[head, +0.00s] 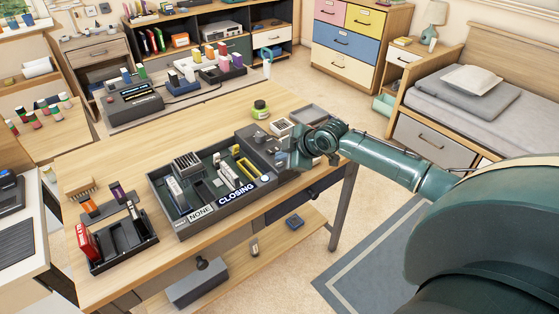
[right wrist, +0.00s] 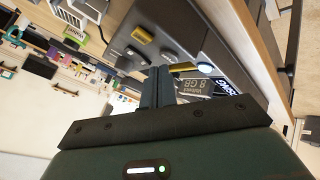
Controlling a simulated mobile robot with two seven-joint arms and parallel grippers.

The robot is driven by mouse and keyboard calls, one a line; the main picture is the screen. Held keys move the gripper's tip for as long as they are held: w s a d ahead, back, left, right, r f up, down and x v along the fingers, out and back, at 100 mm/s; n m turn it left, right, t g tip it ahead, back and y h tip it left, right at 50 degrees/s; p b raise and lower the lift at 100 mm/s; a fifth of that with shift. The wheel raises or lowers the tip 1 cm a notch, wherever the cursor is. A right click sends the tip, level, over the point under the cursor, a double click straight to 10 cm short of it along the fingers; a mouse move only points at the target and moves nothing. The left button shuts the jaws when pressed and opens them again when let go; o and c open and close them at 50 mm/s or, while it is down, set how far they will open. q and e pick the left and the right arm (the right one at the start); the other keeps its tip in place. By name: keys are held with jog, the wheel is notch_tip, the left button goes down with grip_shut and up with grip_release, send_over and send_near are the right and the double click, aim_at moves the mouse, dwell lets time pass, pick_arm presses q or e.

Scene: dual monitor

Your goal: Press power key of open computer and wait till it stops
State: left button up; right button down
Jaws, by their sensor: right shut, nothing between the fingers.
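The open computer (head: 187,232) is a dark, low case on the wooden table, with parts inside and labels reading NONE and CLOSING on its front edge. My right gripper (head: 297,158) is over the right end of the case in the head view. In the right wrist view the gripper (right wrist: 160,72) is shut and empty, its fingers pointing down at the case's dark panel. A round, white-lit button (right wrist: 205,69), which looks like the power key, is just right of the fingertips. I cannot tell whether the fingers touch anything. My left gripper is not in view.
A black tray (head: 122,262) with a red part stands at the table's front left. The tabletop (head: 120,160) behind and left of the case is mostly clear.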

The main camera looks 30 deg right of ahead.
aim_at(283, 165)
jog(key=shift+r, duration=0.3)
notch_tip(283, 165, up, 5)
jog(key=p, duration=0.5)
jog(key=shift+r, duration=0.1)
dwell(0.7)
